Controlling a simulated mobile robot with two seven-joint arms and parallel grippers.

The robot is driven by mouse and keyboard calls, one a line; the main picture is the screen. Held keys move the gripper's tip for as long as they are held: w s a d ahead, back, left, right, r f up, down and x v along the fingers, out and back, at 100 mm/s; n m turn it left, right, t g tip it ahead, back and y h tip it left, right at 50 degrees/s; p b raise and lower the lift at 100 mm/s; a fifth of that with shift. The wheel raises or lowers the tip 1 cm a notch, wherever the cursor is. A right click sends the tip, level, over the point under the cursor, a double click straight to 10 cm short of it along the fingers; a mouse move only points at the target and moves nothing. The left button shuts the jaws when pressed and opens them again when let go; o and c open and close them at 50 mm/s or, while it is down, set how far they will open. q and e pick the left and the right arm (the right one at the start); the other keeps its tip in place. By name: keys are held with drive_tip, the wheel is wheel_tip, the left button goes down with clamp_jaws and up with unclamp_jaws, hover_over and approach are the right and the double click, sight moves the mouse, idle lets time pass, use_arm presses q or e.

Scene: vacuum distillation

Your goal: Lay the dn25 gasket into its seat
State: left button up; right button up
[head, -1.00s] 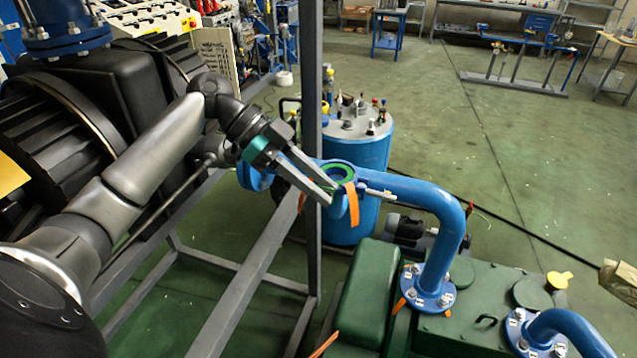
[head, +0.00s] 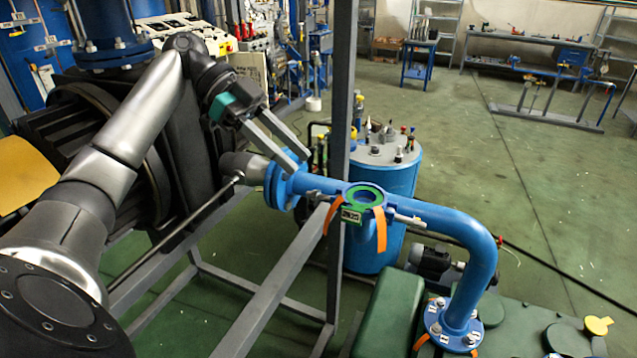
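The dn25 gasket, a green ring (head: 363,187), lies on top of the short upright flange (head: 379,207) that branches from the blue pipe. It looks roughly flat and centred there; whether it sits fully down in the seat is too small to tell. A small label (head: 351,216) reading like DN25 shows at the flange's front left. My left gripper (head: 298,163) is open and empty, up and to the left of the ring and apart from it. Its fingertips appear just above the blue pipe's left flange. My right gripper is not in view.
Orange strips (head: 381,229) hang beside the flange. A grey frame post (head: 341,120) stands behind the pipe, with a blue vessel (head: 388,176) behind that. A green machine housing (head: 388,310) is at lower right. Open floor lies to the right.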

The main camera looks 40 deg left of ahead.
use_arm(q)
drive_tip(key=shift+v, duration=1.5)
